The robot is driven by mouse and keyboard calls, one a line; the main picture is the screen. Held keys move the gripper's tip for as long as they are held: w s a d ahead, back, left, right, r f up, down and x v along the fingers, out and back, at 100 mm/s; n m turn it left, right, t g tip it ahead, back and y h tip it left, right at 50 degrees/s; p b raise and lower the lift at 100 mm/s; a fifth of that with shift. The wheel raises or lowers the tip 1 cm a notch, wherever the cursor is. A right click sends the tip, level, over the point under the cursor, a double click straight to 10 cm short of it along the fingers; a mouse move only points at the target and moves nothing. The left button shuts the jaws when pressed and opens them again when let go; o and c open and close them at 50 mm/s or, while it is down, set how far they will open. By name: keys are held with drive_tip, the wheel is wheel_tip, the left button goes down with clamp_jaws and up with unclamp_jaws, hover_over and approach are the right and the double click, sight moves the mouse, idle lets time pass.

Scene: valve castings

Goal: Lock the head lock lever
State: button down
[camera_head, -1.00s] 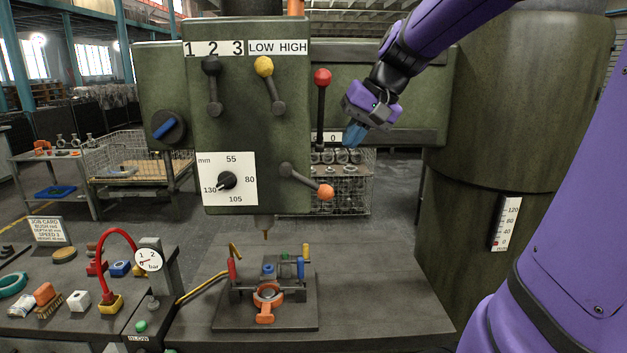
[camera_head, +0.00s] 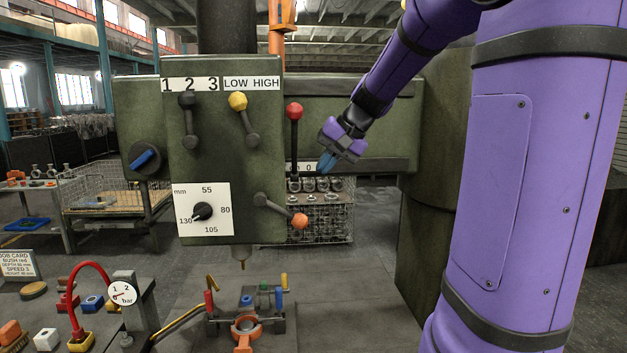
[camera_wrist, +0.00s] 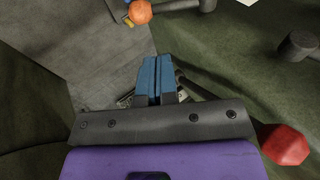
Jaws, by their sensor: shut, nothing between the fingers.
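A lever with a red knob (camera_head: 295,111) stands upright on a dark rod at the right of the green drill head (camera_head: 225,150). A small plate marked 0 (camera_head: 308,167) sits near the rod's lower end, partly hidden. No label names the head lock lever. My gripper (camera_head: 327,163) is just right of the rod, below the knob's height, its blue fingers pointing down-left. In the wrist view the fingers (camera_wrist: 157,78) are together and empty. The red knob (camera_wrist: 285,145) shows at lower right there, apart from them, and the rod passes partly behind the fingers and wrist.
A lever with an orange knob (camera_head: 299,221) sticks out lower on the head, and it also shows in the wrist view (camera_wrist: 140,12). A wire basket of castings (camera_head: 325,218) stands behind. The thick column is at right.

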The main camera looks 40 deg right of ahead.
sight(291, 217)
drive_tip(key=x, duration=1.2)
drive_tip(key=shift+w+a+f, duration=0.1)
drive_tip(key=shift+w+f, duration=0.05)
drive_tip(key=shift+f, duration=0.15)
drive_tip(key=shift+f, duration=0.1)
drive_tip(key=shift+w+a+f+t+y, duration=0.1)
drive_tip(key=shift+f+t+y, duration=0.25)
drive_tip(key=shift+f+y, duration=0.15)
drive_tip(key=shift+w+a+f+t+y, duration=0.1)
drive_tip(key=shift+f+t+y, duration=0.3)
drive_tip(key=shift+y, duration=0.2)
drive_tip(key=shift+w+a+f, duration=0.15)
drive_tip(key=shift+a+f, duration=0.2)
drive_tip(key=shift+f, duration=0.2)
drive_tip(key=shift+w+a+f+m+t+y, duration=0.1)
drive_tip(key=shift+f+m+t+y, duration=0.15)
drive_tip(key=shift+t+y, duration=0.3)
drive_tip(key=shift+a+f+m+t+y, duration=0.15)
drive_tip(key=shift+f+t+y, duration=0.1)
drive_tip(key=shift+t+y, duration=0.25)
drive_tip(key=t+y, duration=0.1)
drive_tip(key=w+a+f+t+y, duration=0.1)
drive_tip(key=y, duration=0.1)
drive_tip(key=shift+a+f+m, duration=0.2)
drive_tip(key=shift+f+m, duration=0.05)
drive_tip(key=shift+m, duration=0.05)
drive_tip(key=shift+w+a+f, duration=0.35)
drive_tip(key=shift+w+a, duration=0.15)
drive_tip(key=shift+a, duration=0.3)
